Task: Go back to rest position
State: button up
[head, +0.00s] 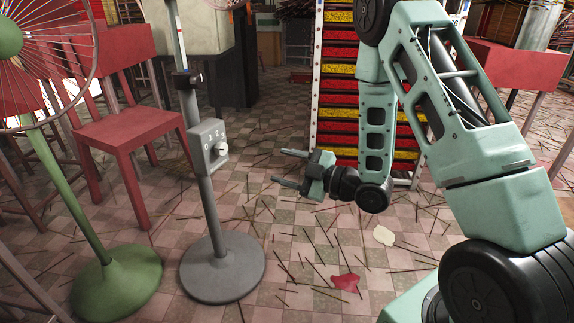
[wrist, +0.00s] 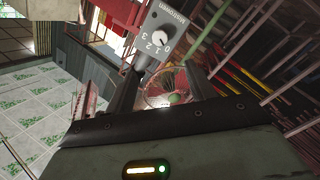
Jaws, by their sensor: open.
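My gripper (head: 283,168) is open and empty in the head view. It hangs in free air to the right of a grey stand, its fingers pointing left. In the wrist view its two fingers (wrist: 160,92) are spread apart with nothing held between them. The grey pole stand (head: 221,265) has a round base on the floor and a grey control box (head: 208,147) with a white dial marked with numbers. The box also shows in the wrist view (wrist: 170,22), beyond the fingertips. A clear gap lies between my gripper and the box in the head view.
A green fan (head: 115,280) stands at the left, with a red chair (head: 125,130) behind it. A rack with red and yellow rows (head: 336,85) stands behind my arm. Thin sticks, a red scrap (head: 345,282) and a pale scrap (head: 384,236) lie on the checkered floor.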

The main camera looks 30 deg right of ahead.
dwell(0.5)
jog(key=s+a+r+m+g+h+p, duration=0.25)
jog(key=a+g+h, duration=0.3)
jog(key=a, duration=0.55)
jog(key=s+a+r+m+g+h+p, duration=0.1)
jog(key=s+a+r+m+g, duration=0.15)
jog(key=s, duration=0.55)
jog(key=s+a+r+m+g+h, duration=0.15)
jog(key=s+g, duration=0.25)
jog(key=s, duration=0.5)
jog(key=s+a+r+m+g+h+p, duration=0.1)
jog(key=s+r+g, duration=0.2)
jog(key=s, duration=0.5)
notch_tip(320, 180, up, 38)
jog(key=p, duration=3.8)
jog(key=shift+s+f, duration=0.2)
jog(key=shift+f, duration=0.05)
